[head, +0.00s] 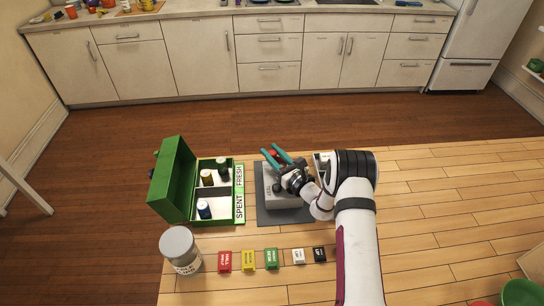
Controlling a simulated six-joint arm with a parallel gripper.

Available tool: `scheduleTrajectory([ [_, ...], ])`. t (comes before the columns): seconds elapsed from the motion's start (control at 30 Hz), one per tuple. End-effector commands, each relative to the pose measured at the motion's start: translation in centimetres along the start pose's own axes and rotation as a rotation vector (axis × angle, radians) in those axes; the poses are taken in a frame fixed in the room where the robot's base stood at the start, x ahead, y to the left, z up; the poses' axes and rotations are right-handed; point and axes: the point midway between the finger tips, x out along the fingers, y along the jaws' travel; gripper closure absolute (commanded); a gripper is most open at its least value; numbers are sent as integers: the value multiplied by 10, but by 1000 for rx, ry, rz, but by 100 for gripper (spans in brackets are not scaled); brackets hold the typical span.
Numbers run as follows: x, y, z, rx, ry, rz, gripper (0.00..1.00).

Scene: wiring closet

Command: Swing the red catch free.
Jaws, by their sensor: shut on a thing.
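A grey device (272,205) sits on a dark mat (262,221) in the middle of the table. My gripper (270,151) is over the far side of the device, its two teal fingers pointing away to the upper left. A small red piece, seemingly the red catch (274,153), shows between the fingers, and the gripper is shut on it. The fingers and wrist hide much of the catch and part of the device, so I cannot tell how the catch is turned.
Left of the device stands an open green box (173,185) with small cylinders in compartments beside a "SPENT"/"FRESH" label (239,194). A lidded jar (181,250) and a row of small coloured blocks, including a red one (225,262), are nearer. Table right of my arm is mostly clear.

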Motion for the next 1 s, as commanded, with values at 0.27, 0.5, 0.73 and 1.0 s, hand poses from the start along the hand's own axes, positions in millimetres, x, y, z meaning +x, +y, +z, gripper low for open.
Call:
scheduleTrajectory([
  [0.27,6,-6,1,-1,-1,-124,100],
  [0.5,6,-6,1,-1,-1,-122,60],
  [0.73,6,-6,0,-1,0,-121,36],
  [1.0,-1,-6,0,-1,2,-121,36],
])
